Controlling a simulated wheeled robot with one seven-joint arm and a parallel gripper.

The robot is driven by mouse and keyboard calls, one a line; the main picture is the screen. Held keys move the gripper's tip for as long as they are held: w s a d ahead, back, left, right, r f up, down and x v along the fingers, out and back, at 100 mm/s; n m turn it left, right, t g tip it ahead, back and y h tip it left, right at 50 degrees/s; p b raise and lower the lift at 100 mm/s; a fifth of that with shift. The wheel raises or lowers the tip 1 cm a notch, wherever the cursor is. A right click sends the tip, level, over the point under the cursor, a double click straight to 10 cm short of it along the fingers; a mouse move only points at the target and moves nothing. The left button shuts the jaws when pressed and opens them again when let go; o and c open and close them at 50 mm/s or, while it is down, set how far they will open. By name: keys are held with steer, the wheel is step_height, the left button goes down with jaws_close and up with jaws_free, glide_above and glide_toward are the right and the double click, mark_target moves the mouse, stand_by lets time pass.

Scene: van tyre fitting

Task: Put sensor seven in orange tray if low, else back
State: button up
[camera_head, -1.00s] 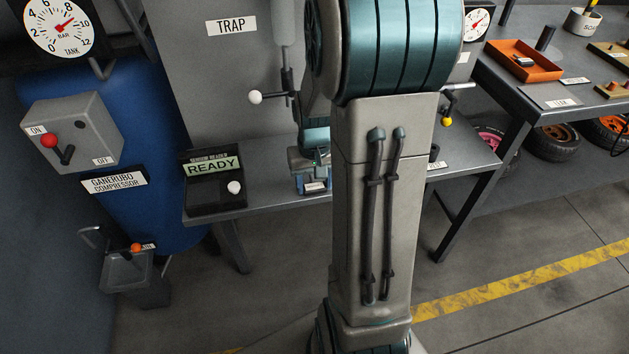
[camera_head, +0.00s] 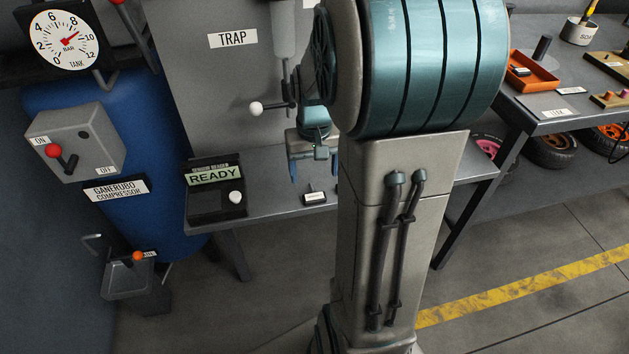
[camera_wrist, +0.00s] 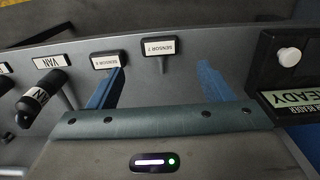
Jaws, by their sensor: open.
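Sensor 7, a small black piece with a white label, lies on the grey bench in the head view (camera_head: 314,198) and in the wrist view (camera_wrist: 158,47). My gripper (camera_head: 307,170) is open and empty above it. In the wrist view its blue fingers are apart (camera_wrist: 160,85), with sensor 7 between and a little beyond them. The sensor reader (camera_head: 215,178) stands just left of sensor 7 and its screen reads READY. The orange tray (camera_head: 545,82) is on the right-hand table and holds a small dark piece with a white label.
Another labelled sensor (camera_wrist: 108,60) lies beside sensor 7, close to one finger. A black piece at the VAN label (camera_wrist: 40,97) is further left. The TRAP panel (camera_head: 215,75) with its white-knobbed lever (camera_head: 256,109) rises behind. The compressor (camera_head: 65,100) stands left.

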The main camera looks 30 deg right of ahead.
steer(key=s+a+r+n+t, duration=0.2)
steer(key=s+a+r, duration=0.4)
steer(key=s+a, duration=0.4)
steer(key=shift+s+a+n, duration=0.4)
steer(key=shift+a+n, duration=0.2)
steer(key=shift+a, duration=0.3)
